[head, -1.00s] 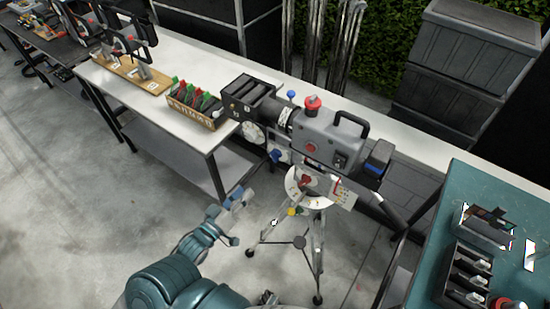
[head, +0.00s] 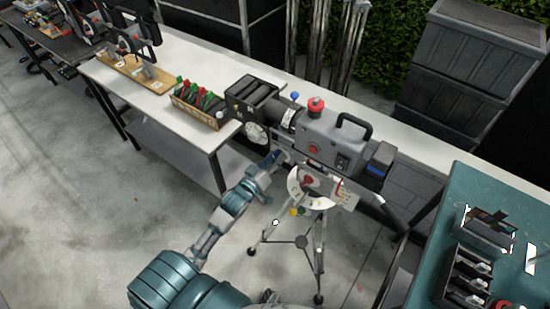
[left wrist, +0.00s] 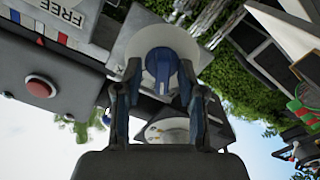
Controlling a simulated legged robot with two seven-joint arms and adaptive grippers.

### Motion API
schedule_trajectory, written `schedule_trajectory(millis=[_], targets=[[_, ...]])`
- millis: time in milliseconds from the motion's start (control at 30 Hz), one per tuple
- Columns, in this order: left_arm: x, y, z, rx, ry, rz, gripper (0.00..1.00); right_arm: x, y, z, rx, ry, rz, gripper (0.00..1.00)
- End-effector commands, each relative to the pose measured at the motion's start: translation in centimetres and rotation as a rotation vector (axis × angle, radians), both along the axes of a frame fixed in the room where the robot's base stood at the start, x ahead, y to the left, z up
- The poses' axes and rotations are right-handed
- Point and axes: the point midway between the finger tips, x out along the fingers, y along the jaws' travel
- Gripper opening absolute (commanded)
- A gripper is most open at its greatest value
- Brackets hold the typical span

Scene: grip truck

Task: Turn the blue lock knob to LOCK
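The camera rig (head: 335,135) is a grey box with a black lens, standing on a tripod. In the left wrist view, the blue lock knob (left wrist: 168,72) sits on a round white disc (left wrist: 150,45), and a FREE label (left wrist: 72,14) shows at the upper left. My left gripper (left wrist: 166,88) is open, with one finger on each side of the knob; gaps show between knob and fingers. In the head view, my left gripper (head: 281,158) is at the rig's lower left side and covers the knob there. My right gripper is not in view.
A red button (left wrist: 40,87) is left of the knob in the wrist view. The tripod (head: 300,241) stands below the rig. A white table (head: 205,140) with a box of clips (head: 196,115) is at left; a teal table (head: 475,215) is at right.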

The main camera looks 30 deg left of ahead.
Motion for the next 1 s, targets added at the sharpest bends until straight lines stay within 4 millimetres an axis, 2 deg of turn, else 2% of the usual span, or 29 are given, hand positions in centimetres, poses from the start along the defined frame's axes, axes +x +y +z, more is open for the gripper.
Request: schedule_trajectory(millis=[200, 267, 367, 400, 733, 1000], targets=[[0.0, 0.0, 0.0, 0.000, 0.000, 0.000, 0.40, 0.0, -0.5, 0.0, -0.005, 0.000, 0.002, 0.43], [0.0, 0.0, 0.0, 0.000, 0.000, 0.000, 0.27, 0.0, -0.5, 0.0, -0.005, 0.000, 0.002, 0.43], [0.0, 0.0, 0.0, 0.001, 0.000, 0.001, 0.02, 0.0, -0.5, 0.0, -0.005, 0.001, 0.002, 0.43], [0.0, 0.1, 0.0, 0.001, 0.000, 0.001, 0.00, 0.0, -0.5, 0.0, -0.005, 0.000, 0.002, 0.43], [0.0, 0.1, 0.1, 0.043, -0.002, 0.002, 0.00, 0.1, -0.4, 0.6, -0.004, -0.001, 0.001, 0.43], [0.0, 0.0, 0.3, 0.209, -0.014, 0.002, 0.00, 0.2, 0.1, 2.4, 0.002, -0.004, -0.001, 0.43]])
